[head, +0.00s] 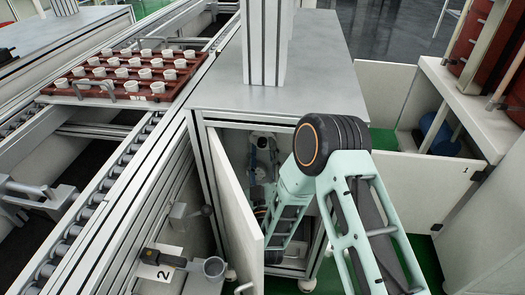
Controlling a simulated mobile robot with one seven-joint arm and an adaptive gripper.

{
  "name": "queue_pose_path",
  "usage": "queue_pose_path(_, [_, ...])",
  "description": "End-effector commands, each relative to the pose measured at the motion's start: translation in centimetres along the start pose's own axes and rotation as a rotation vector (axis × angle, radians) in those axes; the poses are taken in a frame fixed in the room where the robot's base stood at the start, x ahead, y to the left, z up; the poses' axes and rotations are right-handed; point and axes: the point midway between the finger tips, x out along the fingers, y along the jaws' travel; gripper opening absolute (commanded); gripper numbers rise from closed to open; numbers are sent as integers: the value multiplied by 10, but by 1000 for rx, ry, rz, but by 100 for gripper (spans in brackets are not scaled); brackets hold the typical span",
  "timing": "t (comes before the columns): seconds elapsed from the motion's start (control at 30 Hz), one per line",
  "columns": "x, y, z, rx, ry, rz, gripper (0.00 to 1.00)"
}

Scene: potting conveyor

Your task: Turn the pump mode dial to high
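I cannot make out the pump mode dial in the head view. My teal arm bends over the front of an open cabinet (290,98) under a grey worktop, and its forearm reaches down into the opening. Small white, dark and blue parts show inside the dim cabinet, behind the arm, too small and shaded to name. I cannot make out my gripper's fingers; the far end of the arm is hidden or lost in the shade of the cabinet.
The cabinet's left door (236,200) stands open beside my arm, and a wide white panel (420,185) stands to the right. A red tray (130,72) of several white pots sits on the roller conveyor (85,215) at left. A grey post (265,40) rises from the worktop.

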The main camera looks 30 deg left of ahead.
Motion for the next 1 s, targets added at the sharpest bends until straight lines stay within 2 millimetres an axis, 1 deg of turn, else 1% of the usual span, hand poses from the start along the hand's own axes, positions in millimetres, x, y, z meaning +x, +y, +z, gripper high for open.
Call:
queue_pose_path(0.17, [4, 5, -10, 0, 1, 1, 37])
queue_pose_path(0.5, [22, 30, -53, 0, 3, 2, 37])
queue_pose_path(0.7, [30, 41, -73, 0, 3, 2, 37])
queue_pose_path(0.83, [33, 45, -79, 0, 1, 0, 37])
queue_pose_path(1.0, [34, 46, -82, 0, 0, 0, 37])
